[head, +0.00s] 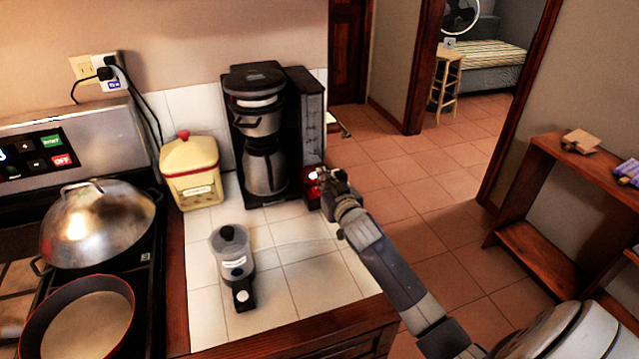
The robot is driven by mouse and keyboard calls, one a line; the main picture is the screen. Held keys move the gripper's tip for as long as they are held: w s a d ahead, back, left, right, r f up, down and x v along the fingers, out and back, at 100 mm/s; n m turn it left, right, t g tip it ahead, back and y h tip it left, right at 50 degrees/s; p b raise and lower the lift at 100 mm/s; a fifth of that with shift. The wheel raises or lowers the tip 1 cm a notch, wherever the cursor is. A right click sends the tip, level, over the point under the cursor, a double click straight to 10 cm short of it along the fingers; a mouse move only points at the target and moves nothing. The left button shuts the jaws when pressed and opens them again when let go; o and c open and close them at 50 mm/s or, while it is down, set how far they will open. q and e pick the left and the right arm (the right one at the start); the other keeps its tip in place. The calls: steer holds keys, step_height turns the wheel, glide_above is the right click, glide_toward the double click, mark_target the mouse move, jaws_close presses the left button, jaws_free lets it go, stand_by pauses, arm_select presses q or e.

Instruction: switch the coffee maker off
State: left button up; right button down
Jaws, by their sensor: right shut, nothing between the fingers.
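The black and silver coffee maker (304,120) stands upright at the back right of the white tiled counter, against the wall. Its steel carafe (266,168) sits inside it. My right gripper (322,177) is shut and empty, at the lower right front corner of the coffee maker. Something red shows right behind the fingertips. I cannot tell whether the fingers touch the machine, and its switch is not clearly visible. My left gripper is not in view.
A yellow canister (190,172) stands left of the coffee maker, and a small grinder (233,262) stands in front. The stove at left holds a domed wok (98,222) and a pan (82,318). A wooden shelf (545,210) stands at right, with open tiled floor between.

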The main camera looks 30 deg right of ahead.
mark_target(318, 192)
steer(key=x, duration=0.2)
steer(key=shift+w, duration=0.4)
step_height(318, 192, down, 3)
steer(key=shift+w+d+r, duration=0.1)
steer(key=shift+w+r, duration=0.05)
steer(key=shift+r, duration=0.05)
steer(key=shift+f, duration=0.75)
steer(key=shift+w, duration=0.1)
steer(key=shift+p, duration=0.3)
